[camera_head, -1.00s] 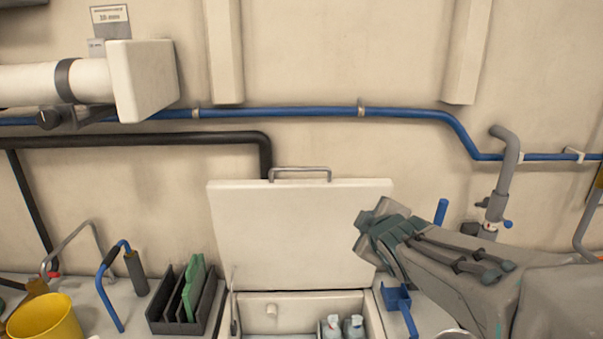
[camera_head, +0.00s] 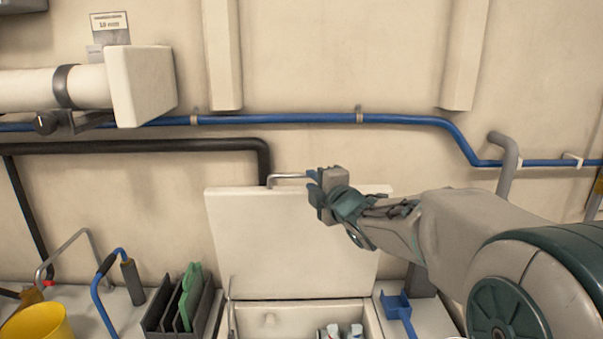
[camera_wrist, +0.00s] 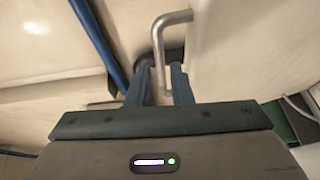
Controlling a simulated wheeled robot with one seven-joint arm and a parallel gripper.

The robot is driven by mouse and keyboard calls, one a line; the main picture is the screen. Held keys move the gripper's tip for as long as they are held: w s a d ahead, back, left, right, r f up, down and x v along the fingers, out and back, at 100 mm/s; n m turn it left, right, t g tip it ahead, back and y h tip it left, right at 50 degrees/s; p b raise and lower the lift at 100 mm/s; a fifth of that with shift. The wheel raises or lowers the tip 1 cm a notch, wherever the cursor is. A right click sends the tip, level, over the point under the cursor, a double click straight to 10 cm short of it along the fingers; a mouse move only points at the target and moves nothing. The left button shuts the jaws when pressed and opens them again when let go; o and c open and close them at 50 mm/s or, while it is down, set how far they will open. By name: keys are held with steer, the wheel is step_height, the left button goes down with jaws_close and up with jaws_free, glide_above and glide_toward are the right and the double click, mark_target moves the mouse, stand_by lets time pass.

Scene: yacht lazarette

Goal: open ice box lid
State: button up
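The ice box lid (camera_head: 290,240) is a flat off-white panel. It stands raised and nearly upright behind the open ice box (camera_head: 288,307). A grey bar handle (camera_head: 288,177) sits on its top edge. My gripper (camera_head: 314,188) is at the right end of this handle and hides part of it. In the wrist view the handle (camera_wrist: 160,42) bends down between my two fingers (camera_wrist: 160,76). The fingers are apart, with a gap around the bar. Whether either finger touches it cannot be told.
Bottles (camera_head: 342,332) show inside the box. A rack with green boards (camera_head: 187,300) and a yellow bucket (camera_head: 38,325) stand to the left. A blue bracket (camera_head: 397,303) is on the right. A blue pipe (camera_head: 290,119) and a black pipe (camera_head: 150,147) run along the wall.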

mark_target(307, 177)
steer(key=x, duration=0.6)
steer(key=shift+w+a+p, duration=0.2)
steer(key=shift+w+p, duration=0.15)
steer(key=shift+p, duration=0.05)
jaws_close()
